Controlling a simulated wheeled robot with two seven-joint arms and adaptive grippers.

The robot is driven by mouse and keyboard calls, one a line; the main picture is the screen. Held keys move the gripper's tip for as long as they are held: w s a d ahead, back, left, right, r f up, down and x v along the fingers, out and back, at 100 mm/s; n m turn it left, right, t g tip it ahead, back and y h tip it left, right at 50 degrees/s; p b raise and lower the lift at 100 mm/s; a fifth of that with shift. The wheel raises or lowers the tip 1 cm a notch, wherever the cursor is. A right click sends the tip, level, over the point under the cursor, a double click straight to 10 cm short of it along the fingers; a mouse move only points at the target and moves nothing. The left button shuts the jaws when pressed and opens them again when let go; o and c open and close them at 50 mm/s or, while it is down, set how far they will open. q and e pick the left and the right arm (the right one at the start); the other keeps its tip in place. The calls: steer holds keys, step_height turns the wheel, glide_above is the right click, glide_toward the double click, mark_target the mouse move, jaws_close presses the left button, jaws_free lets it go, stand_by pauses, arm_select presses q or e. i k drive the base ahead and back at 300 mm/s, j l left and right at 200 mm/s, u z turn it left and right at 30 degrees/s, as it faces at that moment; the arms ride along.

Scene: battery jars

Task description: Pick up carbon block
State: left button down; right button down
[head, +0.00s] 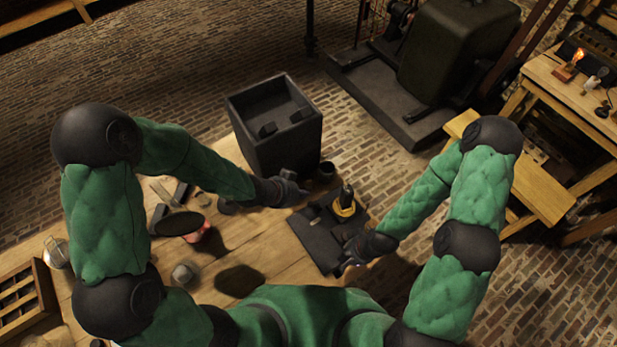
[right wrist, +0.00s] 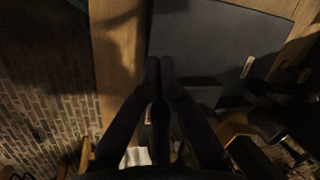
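Small dark blocks, which may be carbon blocks, lie inside the tall dark box (head: 285,155): one at the front left (head: 267,130) and one at the right (head: 298,116). I cannot tell for sure which thing is the carbon block. My left gripper (head: 292,183) is just in front of the box's base, outside it; its fingers are too small and dark to read. My right gripper (head: 346,266) is low over the near edge of a dark flat board (head: 318,245). In the right wrist view its fingertips (right wrist: 159,68) are together, with nothing visible between them.
A yellow-based device (head: 345,204) stands on the board, with a small dark cup (head: 326,170) behind it. Bare wood lies at the table's middle.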

mark_target(348, 192)
steer(key=k+l, duration=0.8)
steer(key=l, duration=0.1)
